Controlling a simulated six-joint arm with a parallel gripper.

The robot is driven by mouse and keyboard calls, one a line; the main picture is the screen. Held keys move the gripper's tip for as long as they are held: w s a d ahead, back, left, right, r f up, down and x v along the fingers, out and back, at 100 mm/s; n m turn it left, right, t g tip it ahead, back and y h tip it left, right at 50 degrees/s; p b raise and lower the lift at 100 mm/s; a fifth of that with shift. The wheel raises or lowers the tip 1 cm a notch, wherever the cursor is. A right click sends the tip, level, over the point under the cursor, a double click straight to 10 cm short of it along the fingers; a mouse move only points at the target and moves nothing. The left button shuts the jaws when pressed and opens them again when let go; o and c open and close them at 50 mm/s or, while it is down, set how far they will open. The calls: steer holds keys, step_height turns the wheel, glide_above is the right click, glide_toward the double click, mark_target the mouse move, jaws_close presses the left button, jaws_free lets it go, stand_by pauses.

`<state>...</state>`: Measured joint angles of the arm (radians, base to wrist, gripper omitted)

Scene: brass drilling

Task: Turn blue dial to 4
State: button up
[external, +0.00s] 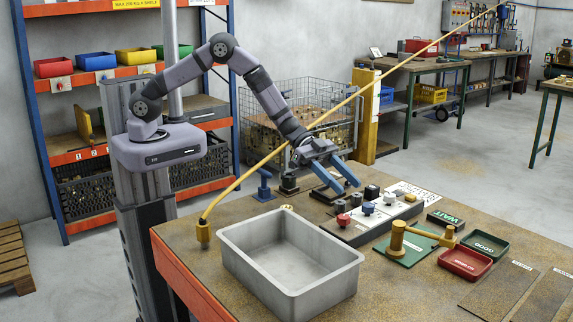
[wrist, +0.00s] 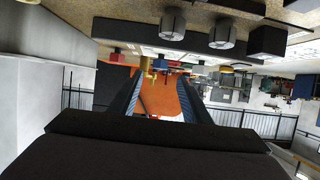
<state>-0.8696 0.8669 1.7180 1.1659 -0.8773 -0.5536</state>
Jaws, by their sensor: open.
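In the external view the blue dial (external: 368,208) sits on a long control panel (external: 352,232) on the workbench, between a red dial (external: 343,220) and a pale dial (external: 389,198). Its pointer and scale are too small to read. My gripper (external: 349,187) is open, with two blue fingers pointing down and right. It appears above and behind the panel, apart from the blue dial.
Several dark blocks (external: 356,199) stand behind the dials. A large grey bin (external: 290,288) is in front, left of the panel. A green plate with a brass fixture (external: 397,237), a red tray (external: 465,263) and a green tray (external: 484,246) are to the right.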

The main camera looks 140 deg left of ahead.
mark_target(360, 212)
steer(key=shift+w, duration=0.1)
steer(key=shift+p+x, duration=1.05)
steer(key=shift+x, duration=2.55)
steer(key=shift+f, duration=0.1)
steer(key=c, duration=1)
